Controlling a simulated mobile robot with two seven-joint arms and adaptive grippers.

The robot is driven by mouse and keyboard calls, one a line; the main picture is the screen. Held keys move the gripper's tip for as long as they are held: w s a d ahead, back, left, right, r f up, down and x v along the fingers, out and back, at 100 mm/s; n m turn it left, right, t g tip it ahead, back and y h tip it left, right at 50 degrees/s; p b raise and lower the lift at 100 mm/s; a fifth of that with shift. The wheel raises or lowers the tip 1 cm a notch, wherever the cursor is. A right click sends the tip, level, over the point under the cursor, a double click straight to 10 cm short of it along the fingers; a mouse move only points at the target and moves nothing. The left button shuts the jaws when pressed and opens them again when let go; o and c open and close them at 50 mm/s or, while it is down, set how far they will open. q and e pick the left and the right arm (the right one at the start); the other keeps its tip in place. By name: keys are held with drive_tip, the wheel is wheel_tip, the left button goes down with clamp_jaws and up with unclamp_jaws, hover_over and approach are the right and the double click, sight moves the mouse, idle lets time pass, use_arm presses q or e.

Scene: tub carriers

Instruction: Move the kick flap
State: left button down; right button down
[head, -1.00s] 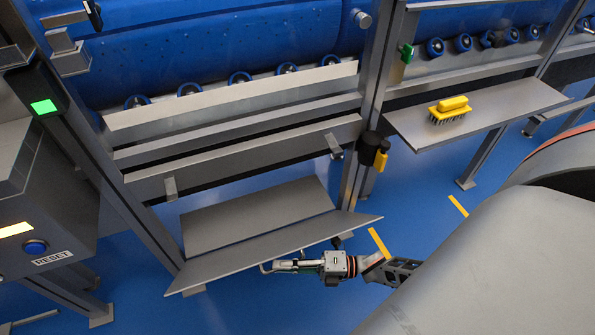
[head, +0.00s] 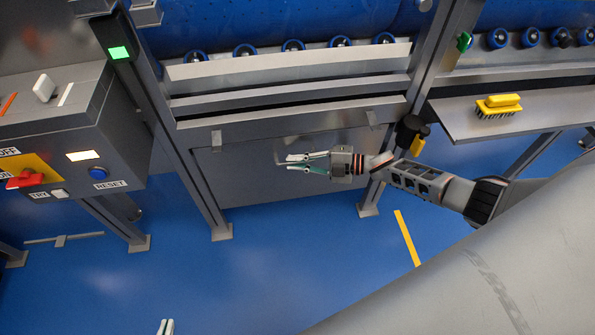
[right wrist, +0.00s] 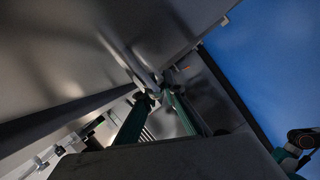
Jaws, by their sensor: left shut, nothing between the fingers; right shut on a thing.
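The kick flap (head: 250,172) is a flat grey metal panel under the cross beam, between two frame legs. In the head view it hangs close to upright. My right gripper (head: 305,163) is in front of the flap's right half and is shut on it; the exact grip point is hard to make out. In the right wrist view the green fingers (right wrist: 153,92) converge near a metal panel edge. My left gripper (head: 166,326) shows only its fingertips at the bottom edge of the head view, shut and empty, away from the flap.
A control box (head: 75,130) with a red switch and a RESET button stands at the left. A yellow brush (head: 498,104) lies on a grey shelf (head: 465,122) at the right. Blue floor in front of the flap is clear.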

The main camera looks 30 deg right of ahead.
use_arm(q)
drive_tip(key=shift+r, duration=0.1)
use_arm(e)
drive_tip(key=shift+w+d+r, duration=0.15)
drive_tip(key=shift+w+r, duration=0.15)
drive_tip(key=shift+w, duration=0.05)
use_arm(q)
drive_tip(key=shift+w+r, duration=0.1)
drive_tip(key=shift+w, duration=0.05)
use_arm(e)
drive_tip(key=shift+w, duration=0.1)
drive_tip(key=c, duration=2.1)
unclamp_jaws()
drive_tip(key=shift+c, duration=0.2)
use_arm(q)
drive_tip(key=shift+w, duration=0.15)
use_arm(e)
drive_tip(key=shift+f, duration=0.2)
drive_tip(key=shift+s+d, duration=0.25)
drive_tip(key=shift+s, duration=0.05)
drive_tip(key=v, duration=1.1)
drive_tip(key=shift+r, duration=0.1)
